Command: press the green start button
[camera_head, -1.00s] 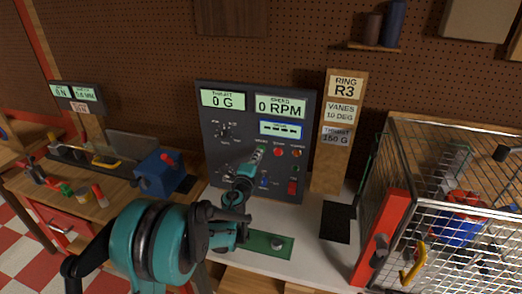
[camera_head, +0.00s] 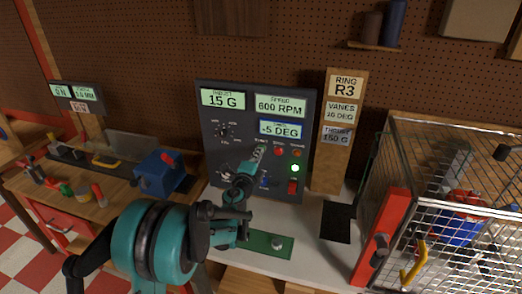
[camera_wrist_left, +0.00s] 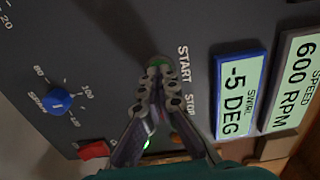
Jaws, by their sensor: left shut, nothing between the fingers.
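The green start button (camera_wrist_left: 160,62) shows at the fingertips of my left gripper (camera_wrist_left: 160,72) in the left wrist view, under the START label. The fingertips are together and seem to touch the button, covering much of it. In the head view my left gripper (camera_head: 258,152) reaches the dark control panel (camera_head: 212,150), and the button is hidden behind it. The panel displays read 15 G, 600 RPM and -5 DEG. A green lamp (camera_head: 295,168) glows on the panel. My right gripper is not in view.
A red stop button (camera_head: 279,151) sits just right of my left gripper. A wire cage (camera_head: 450,150) with a red post stands at the right. A blue box (camera_head: 160,172) is on the left bench. A green plate (camera_head: 265,245) lies below the panel.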

